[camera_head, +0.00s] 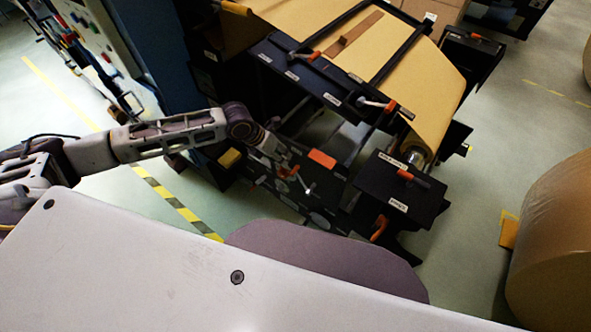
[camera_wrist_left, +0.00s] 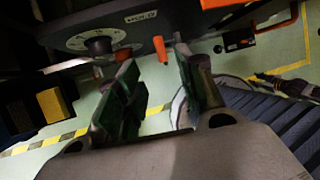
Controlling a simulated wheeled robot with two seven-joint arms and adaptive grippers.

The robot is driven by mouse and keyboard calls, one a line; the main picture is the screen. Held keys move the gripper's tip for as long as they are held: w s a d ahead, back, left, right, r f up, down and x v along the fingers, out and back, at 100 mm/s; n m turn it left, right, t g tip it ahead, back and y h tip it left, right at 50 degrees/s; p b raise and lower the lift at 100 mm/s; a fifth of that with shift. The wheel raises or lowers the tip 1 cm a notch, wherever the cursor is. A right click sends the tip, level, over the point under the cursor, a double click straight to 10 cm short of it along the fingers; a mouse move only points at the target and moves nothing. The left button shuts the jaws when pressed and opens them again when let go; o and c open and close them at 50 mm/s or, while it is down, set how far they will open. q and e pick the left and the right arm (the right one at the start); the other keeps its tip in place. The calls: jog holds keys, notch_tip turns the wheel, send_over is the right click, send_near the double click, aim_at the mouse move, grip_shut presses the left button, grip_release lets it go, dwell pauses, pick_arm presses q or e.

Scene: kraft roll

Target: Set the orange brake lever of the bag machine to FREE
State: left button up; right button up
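My left gripper (camera_head: 281,164) is at the dark front panel of the bag machine (camera_head: 322,212). In the left wrist view, its two green-padded fingers (camera_wrist_left: 155,85) stand apart with nothing between them. An orange lever end (camera_wrist_left: 160,48) shows just beyond the fingertips, apparently not held. A white label (camera_wrist_left: 140,15), seemingly reading HOLD, is on the panel above it. A second orange tip (camera_wrist_left: 123,53) is beside a round dial (camera_wrist_left: 98,44). Several orange-handled levers show in the head view; I cannot tell for certain which is the brake. My right gripper is in neither view.
A lever with an orange handle (camera_head: 407,175) is on the black box at right; another orange handle (camera_head: 378,229) is below it. Brown paper (camera_head: 430,85) runs over the machine. A large kraft roll (camera_head: 556,245) stands at right. Yellow-black tape (camera_head: 172,200) marks the floor.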

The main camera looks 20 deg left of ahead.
aim_at(294, 169)
pick_arm(q)
jog(key=shift+f, duration=0.1)
jog(key=shift+b+x, duration=0.4)
jog(key=shift+x, duration=6.4)
grip_shut()
